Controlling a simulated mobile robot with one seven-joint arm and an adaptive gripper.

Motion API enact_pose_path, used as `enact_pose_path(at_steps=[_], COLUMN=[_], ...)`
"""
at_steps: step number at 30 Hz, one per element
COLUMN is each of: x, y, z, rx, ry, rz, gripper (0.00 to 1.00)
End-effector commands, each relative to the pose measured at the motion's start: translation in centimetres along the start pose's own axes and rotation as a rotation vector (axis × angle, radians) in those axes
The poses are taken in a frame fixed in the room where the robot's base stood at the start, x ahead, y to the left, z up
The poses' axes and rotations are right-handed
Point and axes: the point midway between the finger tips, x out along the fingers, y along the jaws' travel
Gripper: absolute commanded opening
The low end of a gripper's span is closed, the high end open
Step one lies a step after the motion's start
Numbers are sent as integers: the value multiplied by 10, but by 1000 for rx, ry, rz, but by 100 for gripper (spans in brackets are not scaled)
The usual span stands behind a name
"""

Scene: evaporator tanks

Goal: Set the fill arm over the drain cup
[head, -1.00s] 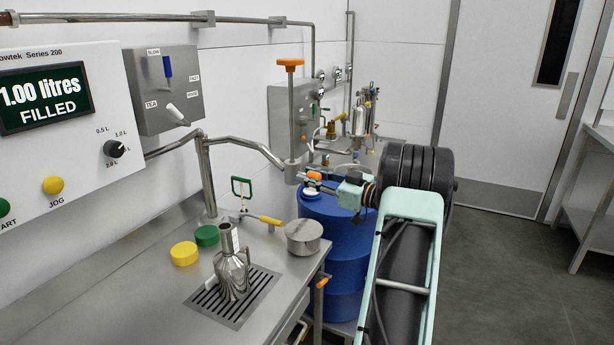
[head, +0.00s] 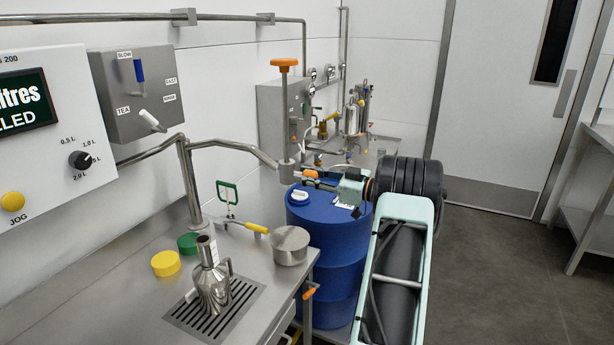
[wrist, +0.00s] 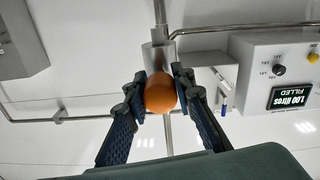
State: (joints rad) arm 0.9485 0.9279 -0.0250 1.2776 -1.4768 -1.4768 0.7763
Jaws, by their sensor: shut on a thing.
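The fill arm (head: 236,145) is a bent steel pipe reaching right from an upright post on the bench. Its end block (head: 289,171) carries a tall rod with an orange top handle (head: 285,62). My gripper (head: 312,176) is at the right side of that block. In the wrist view my gripper (wrist: 160,88) is shut on an orange knob (wrist: 160,94), with the grey end block (wrist: 158,57) behind it. A round steel pot (head: 291,245), possibly the drain cup, sits at the bench edge below the block in the picture. I cannot tell whether they line up in depth.
A steel jug (head: 211,287) stands on the floor grate (head: 185,318) in the bench. A blue drum (head: 328,255) stands under my gripper. The control panel (head: 50,150) reads FILLED.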

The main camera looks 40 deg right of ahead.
Motion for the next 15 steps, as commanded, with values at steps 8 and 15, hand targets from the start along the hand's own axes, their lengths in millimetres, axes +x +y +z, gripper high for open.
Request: enact_pose_path(at_steps=[8, 15], x=[0, 0], y=[0, 0], z=[0, 0], rx=[0, 0], ry=[0, 0], rz=[-2, -2], gripper=[0, 32])
